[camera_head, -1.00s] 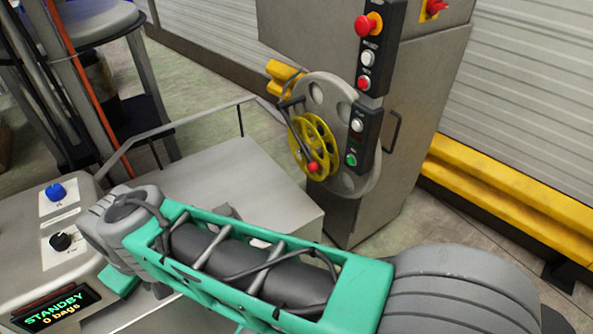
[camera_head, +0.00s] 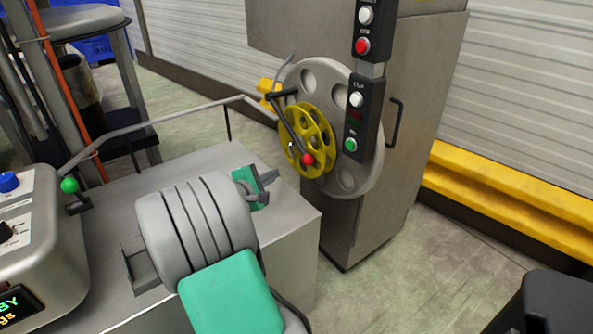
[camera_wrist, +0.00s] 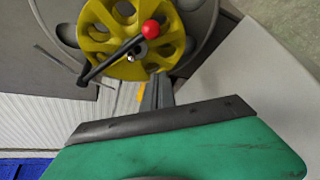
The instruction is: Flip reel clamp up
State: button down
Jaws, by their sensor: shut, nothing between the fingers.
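The reel is a grey disc (camera_head: 352,178) with a yellow hub (camera_head: 318,132) on the front of the grey cabinet. The reel clamp is a dark lever (camera_head: 289,124) across the yellow hub, with a red ball knob (camera_head: 307,159) at its lower right end. My gripper (camera_head: 274,177) is shut and empty, to the left of the knob and a little lower, apart from it in the picture. In the wrist view, my shut fingers (camera_wrist: 156,90) point toward the yellow hub (camera_wrist: 172,52), with the red knob (camera_wrist: 151,29) and dark lever (camera_wrist: 112,60) beyond them.
A dark control strip with a green button (camera_head: 350,145) stands just right of the hub. A metal rail (camera_head: 160,122) runs behind the grey machine top (camera_head: 110,205) toward the reel. A green ball knob (camera_head: 69,185) is at the left.

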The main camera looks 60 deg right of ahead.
jog(key=w+b+x, duration=0.1)
jog(key=b+x, duration=0.1)
jog(key=x, duration=0.8)
jog(key=s, duration=0.1)
jog(key=s+r, duration=0.1)
jog(key=s+a+r, duration=0.1)
jog(key=s, duration=0.1)
jog(key=shift+p, duration=0.35)
jog(key=shift+s+r, duration=0.1)
